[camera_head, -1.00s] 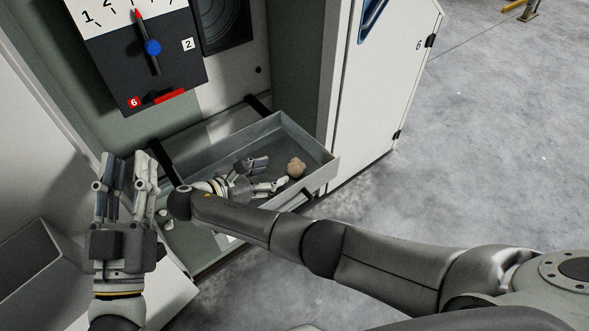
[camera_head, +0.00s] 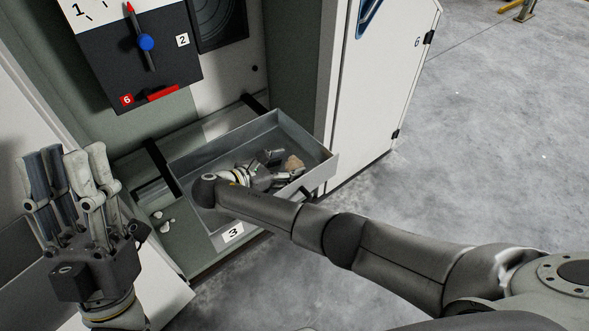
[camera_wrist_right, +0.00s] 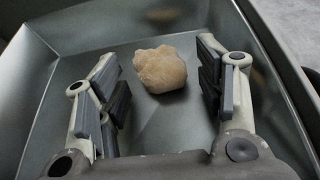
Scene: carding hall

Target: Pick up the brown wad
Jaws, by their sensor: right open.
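The brown wad (camera_head: 293,163) is a small tan, rounded lump lying in the grey metal drawer (camera_head: 222,152), toward its right end. In the right wrist view the wad (camera_wrist_right: 161,70) rests on the drawer floor, ahead of and between the fingers. My right gripper (camera_head: 281,167) is inside the drawer with its fingertips beside the wad. In its wrist view the right gripper (camera_wrist_right: 160,88) is open, with a finger on each side and clear space to the wad. My left gripper (camera_head: 68,170) is raised at the left, fingers upward, apart from the drawer, with nothing seen between them.
The drawer is pulled out of a cabinet and a label "3" (camera_head: 232,232) shows at its front. A dial panel (camera_head: 150,60) hangs above. Small white scraps (camera_head: 165,222) lie left of the drawer. A white cabinet door (camera_head: 385,85) stands right of it.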

